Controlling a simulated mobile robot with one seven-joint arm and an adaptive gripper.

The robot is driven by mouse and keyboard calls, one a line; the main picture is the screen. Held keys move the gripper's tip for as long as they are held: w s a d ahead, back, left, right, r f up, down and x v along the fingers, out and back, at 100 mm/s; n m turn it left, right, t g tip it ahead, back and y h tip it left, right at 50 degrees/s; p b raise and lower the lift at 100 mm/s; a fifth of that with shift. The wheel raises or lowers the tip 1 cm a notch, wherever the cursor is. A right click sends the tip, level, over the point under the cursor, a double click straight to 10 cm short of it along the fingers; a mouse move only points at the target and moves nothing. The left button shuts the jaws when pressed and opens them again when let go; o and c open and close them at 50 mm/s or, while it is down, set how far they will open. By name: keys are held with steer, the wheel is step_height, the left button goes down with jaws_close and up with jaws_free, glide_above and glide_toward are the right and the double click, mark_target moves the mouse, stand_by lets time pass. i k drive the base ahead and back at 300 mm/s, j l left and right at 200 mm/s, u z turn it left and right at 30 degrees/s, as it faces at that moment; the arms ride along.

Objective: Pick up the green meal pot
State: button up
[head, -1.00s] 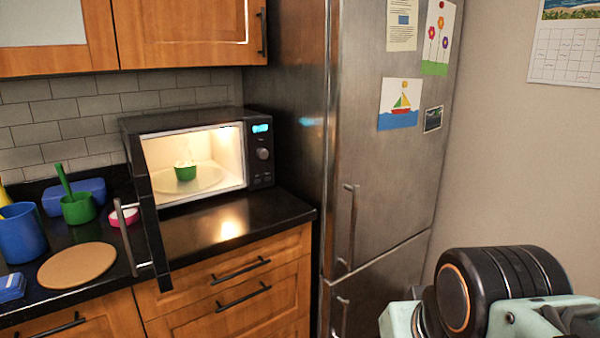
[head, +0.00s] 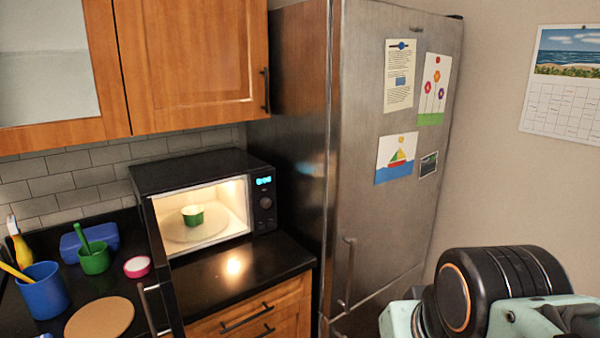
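A small green pot (head: 193,216) with a pale rim or filling stands upright on the round plate (head: 168,232) inside the lit microwave (head: 146,175). The microwave door (head: 163,275) stands open, swung out toward me on the left side. A second green container (head: 95,261) with a green stick or handle rising from it stands on the counter to the left. The frames do not name which green one is the meal pot. My gripper is not in view; only part of my arm shows at the lower right, apart from the microwave.
On the counter are a blue cup (head: 43,290), a blue box (head: 88,240), a pink-and-white round tub (head: 137,267) and a round tan board (head: 100,319). The counter before the microwave (head: 250,267) is clear. A steel fridge (head: 375,230) stands to the right, its handle (head: 346,275) sticking out.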

mark_target(194, 218)
steer(key=k+j+u, duration=0.1)
steer(key=j+u, duration=0.25)
steer(key=j, duration=0.3)
steer(key=j+u, duration=0.35)
steer(key=j, duration=0.35)
steer(key=u, duration=0.45)
steer(key=i+l+u, duration=0.15)
steer(key=l+u, duration=0.6)
steer(key=i+l+u, duration=0.1)
steer(key=l+u, duration=0.15)
steer(key=l, duration=0.5)
steer(key=l+u, duration=0.25)
steer(key=l, duration=0.5)
